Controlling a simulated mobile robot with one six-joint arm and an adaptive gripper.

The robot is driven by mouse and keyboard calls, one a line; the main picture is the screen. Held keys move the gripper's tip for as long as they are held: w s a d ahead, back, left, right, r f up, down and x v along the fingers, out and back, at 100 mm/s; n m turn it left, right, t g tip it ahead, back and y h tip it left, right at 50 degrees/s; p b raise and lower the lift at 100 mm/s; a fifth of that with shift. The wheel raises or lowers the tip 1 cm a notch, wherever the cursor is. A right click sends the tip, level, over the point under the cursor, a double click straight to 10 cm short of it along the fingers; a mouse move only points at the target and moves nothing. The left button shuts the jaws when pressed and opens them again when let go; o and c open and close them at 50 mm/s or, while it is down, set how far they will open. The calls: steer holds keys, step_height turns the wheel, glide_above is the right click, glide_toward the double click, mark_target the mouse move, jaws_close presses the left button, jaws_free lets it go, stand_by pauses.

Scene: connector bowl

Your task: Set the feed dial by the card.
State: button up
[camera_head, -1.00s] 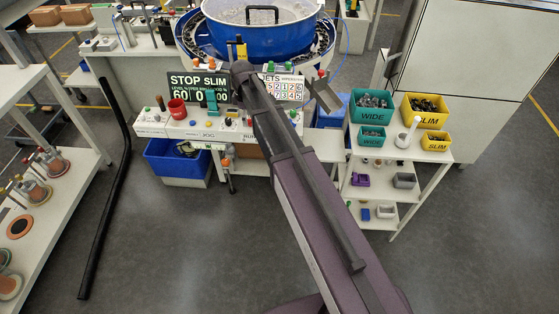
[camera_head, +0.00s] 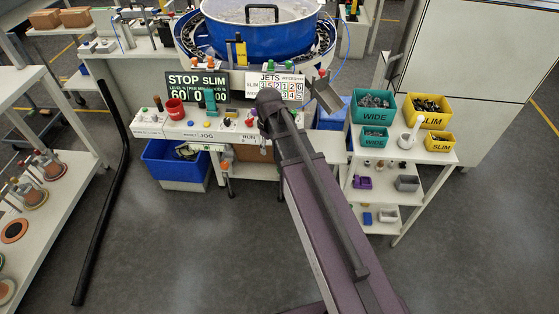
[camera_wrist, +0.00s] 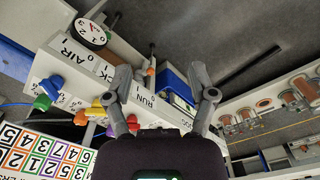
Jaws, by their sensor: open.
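The card (camera_head: 284,79) headed JETS, with rows of numbers, stands at the right of the control panel (camera_head: 205,130) in the head view. Its coloured number grid (camera_wrist: 48,152) shows in the wrist view at lower left. A round white numbered dial (camera_wrist: 90,33) shows at the upper left of the wrist view, by the AIR label; I cannot tell whether it is the feed dial. Knobs and labels 0, 1 and RUN sit along the panel. My gripper (camera_wrist: 160,80) is open and empty, its fingers apart over the panel; in the head view my arm hides it.
The blue bowl (camera_head: 262,38) stands behind the panel. A dark sign (camera_head: 197,88) reads STOP SLIM. Green WIDE bins (camera_head: 372,117) and yellow SLIM bins (camera_head: 432,121) stand on the right shelf. The floor in front is open.

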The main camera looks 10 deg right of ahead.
steer(key=s+m, duration=0.1)
steer(key=s+d+f+m+b, duration=0.1)
steer(key=s, duration=0.3)
steer(key=shift+d+f+m, duration=0.3)
steer(key=shift+d+m, duration=0.1)
steer(key=shift+w, duration=0.1)
steer(key=s+d+m, duration=0.2)
steer(key=s+m, duration=0.1)
steer(key=s, duration=0.3)
steer(key=shift+s+m, duration=0.25)
steer(key=shift+m, duration=0.05)
steer(key=shift+d, duration=0.1)
stand_by(1.6)
